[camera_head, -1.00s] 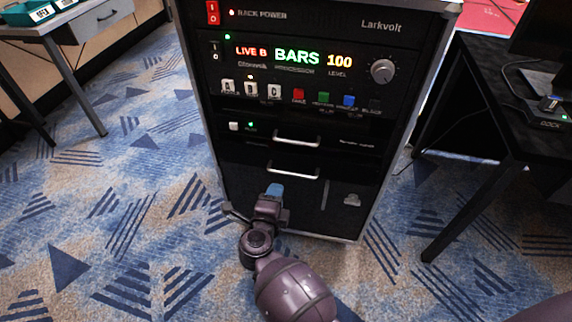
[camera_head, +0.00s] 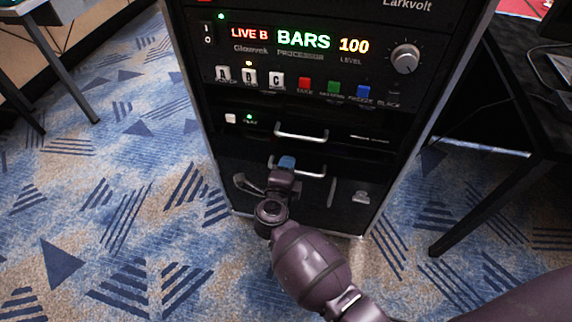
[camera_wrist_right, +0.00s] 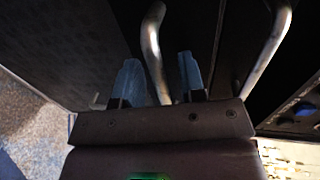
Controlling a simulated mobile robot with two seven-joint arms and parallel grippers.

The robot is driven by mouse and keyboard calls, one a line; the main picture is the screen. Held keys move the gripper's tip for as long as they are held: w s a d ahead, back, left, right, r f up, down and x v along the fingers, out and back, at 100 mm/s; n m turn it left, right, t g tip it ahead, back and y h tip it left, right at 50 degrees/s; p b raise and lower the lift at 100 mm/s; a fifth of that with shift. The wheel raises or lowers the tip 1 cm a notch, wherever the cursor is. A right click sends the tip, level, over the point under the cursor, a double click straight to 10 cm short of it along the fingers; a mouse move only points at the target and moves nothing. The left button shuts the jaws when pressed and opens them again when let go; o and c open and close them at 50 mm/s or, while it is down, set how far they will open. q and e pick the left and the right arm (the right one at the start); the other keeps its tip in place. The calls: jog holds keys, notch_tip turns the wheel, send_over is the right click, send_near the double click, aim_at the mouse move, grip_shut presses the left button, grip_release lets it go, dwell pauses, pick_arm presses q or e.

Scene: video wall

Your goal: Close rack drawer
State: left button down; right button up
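The black rack (camera_head: 211,130) stands ahead, its front facing me. A lower silver drawer handle (camera_head: 313,174) and an upper silver handle (camera_head: 302,136) cross its front. I cannot tell from the head view how far either drawer stands out. My right gripper (camera_head: 287,162) is at the left part of the lower handle. In the right wrist view its two blue fingertips (camera_wrist_right: 160,78) are apart, with a curved silver handle (camera_wrist_right: 152,40) lying between and beyond them; contact is unclear. The other handle (camera_wrist_right: 272,45) is to the right there. My left gripper is out of view.
A lit processor panel (camera_head: 303,62) with buttons and a knob (camera_head: 405,58) is above the drawers. A black desk (camera_head: 520,130) stands to the right and a table leg (camera_head: 75,95) to the left. Patterned carpet (camera_head: 130,215) lies clear to the left.

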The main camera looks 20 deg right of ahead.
jog(key=shift+c, duration=0.4)
grip_shut()
jog(key=w+d, duration=0.2)
jog(key=w, duration=0.1)
jog(key=shift+w+d+r, duration=0.1)
jog(key=shift+w, duration=0.05)
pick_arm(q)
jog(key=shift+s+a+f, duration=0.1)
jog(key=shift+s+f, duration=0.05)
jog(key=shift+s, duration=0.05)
pick_arm(e)
jog(key=shift+o, duration=0.4)
grip_release()
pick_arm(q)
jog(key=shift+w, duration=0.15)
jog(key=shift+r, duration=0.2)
